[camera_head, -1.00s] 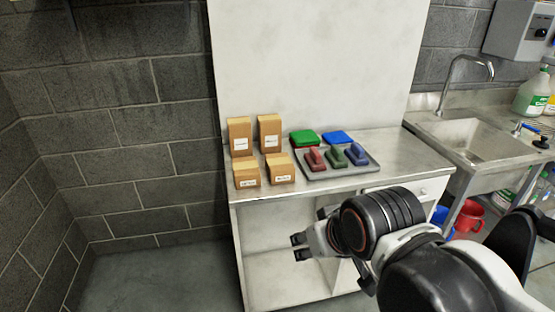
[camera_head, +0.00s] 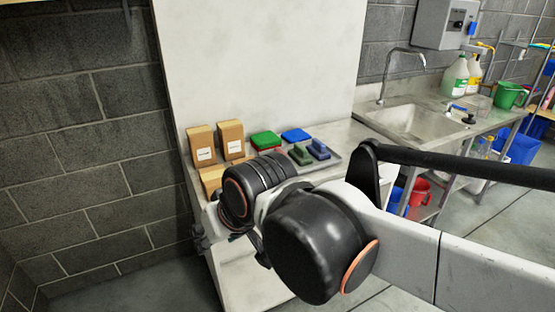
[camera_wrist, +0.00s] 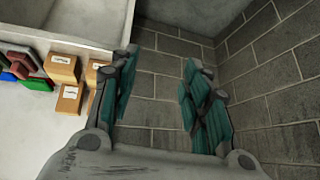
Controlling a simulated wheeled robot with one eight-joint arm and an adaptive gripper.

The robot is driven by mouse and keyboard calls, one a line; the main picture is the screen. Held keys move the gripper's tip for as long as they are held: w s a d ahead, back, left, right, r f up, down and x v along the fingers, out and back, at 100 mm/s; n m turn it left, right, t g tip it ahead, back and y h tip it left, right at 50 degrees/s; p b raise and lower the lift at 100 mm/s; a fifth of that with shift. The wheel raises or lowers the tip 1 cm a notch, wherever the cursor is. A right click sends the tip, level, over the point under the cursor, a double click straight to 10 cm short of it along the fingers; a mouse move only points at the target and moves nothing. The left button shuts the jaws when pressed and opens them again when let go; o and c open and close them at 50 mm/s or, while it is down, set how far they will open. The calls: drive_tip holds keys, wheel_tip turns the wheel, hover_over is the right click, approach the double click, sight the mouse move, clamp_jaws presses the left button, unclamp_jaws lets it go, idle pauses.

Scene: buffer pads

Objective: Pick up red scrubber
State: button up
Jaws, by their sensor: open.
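The green scrubber (camera_head: 300,154) and blue scrubber (camera_head: 318,150) show on the tray (camera_head: 332,160) just past my arm. My gripper (camera_head: 200,238) is low at the left front of the counter, to the left of the tray. In the wrist view my gripper (camera_wrist: 160,88) is open, with its two teal-padded fingers apart and nothing between them.
Cardboard boxes (camera_head: 202,146) stand on the counter left of the tray; they also show in the wrist view (camera_wrist: 61,67). A green pad (camera_head: 265,139) and a blue pad (camera_head: 297,134) lie at the back. A sink (camera_head: 425,122) is to the right. A brick wall (camera_head: 75,130) is to the left.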

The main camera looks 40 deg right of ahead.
drive_tip(key=w+a+r+m+y+p, duration=0.1)
drive_tip(key=w+r+m+y+p, duration=0.2)
drive_tip(key=w+r, duration=0.4)
drive_tip(key=w+a+r+m+p, duration=0.15)
drive_tip(key=w+r+m, duration=0.25)
drive_tip(key=w, duration=0.6)
drive_tip(key=w+d+f+m+t, duration=0.2)
drive_tip(key=w+d+f+m, duration=0.1)
drive_tip(key=w+d+m, duration=0.3)
drive_tip(key=m+t+h+b, duration=0.2)
drive_tip(key=m+t+h, duration=0.4)
drive_tip(key=m, duration=1.8)
approach(282, 152)
drive_tip(key=shift+g+h, duration=0.4)
drive_tip(key=x, duration=0.5)
drive_tip(key=shift+w+a+r, duration=0.15)
drive_tip(key=shift+w+r, duration=0.1)
drive_tip(key=shift+w, duration=0.3)
drive_tip(key=b+x, duration=0.1)
drive_tip(key=x, duration=0.1)
drive_tip(key=b+x, duration=0.1)
drive_tip(key=x, duration=0.1)
drive_tip(key=shift+a+f, duration=0.15)
drive_tip(key=shift+f, duration=0.15)
drive_tip(key=shift+w, duration=0.5)
clamp_jaws()
